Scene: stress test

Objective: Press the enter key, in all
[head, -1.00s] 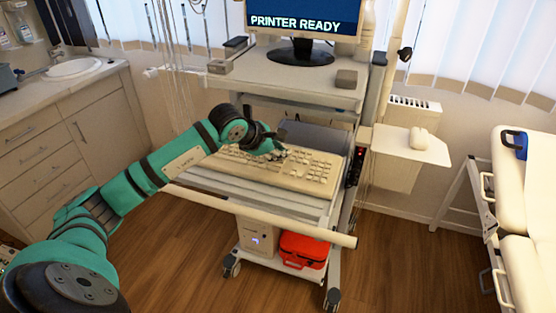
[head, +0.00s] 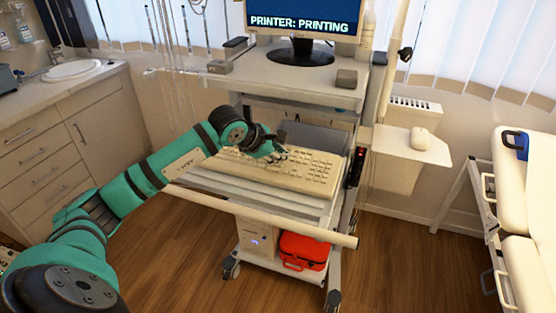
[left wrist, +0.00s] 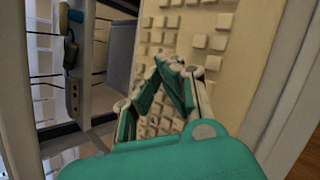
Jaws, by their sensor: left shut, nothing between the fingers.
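A beige keyboard (head: 305,174) lies on the pull-out shelf of a wheeled cart. My left gripper (head: 281,155) is shut and empty, with its fingertips over the keyboard's middle at the back rows. In the left wrist view the closed fingers (left wrist: 172,66) point at the keys of the keyboard (left wrist: 258,60). I cannot tell whether they touch a key, nor which key is the enter key. The monitor (head: 303,20) on top of the cart reads "PRINTER: PRINTING". My right gripper is not in view.
A grey box (head: 316,138) stands behind the keyboard. A white mouse (head: 420,138) rests on a side shelf at the right. A red case (head: 303,250) sits low on the cart. A white rail (head: 270,229) crosses the cart's front. A white couch stands at the far right.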

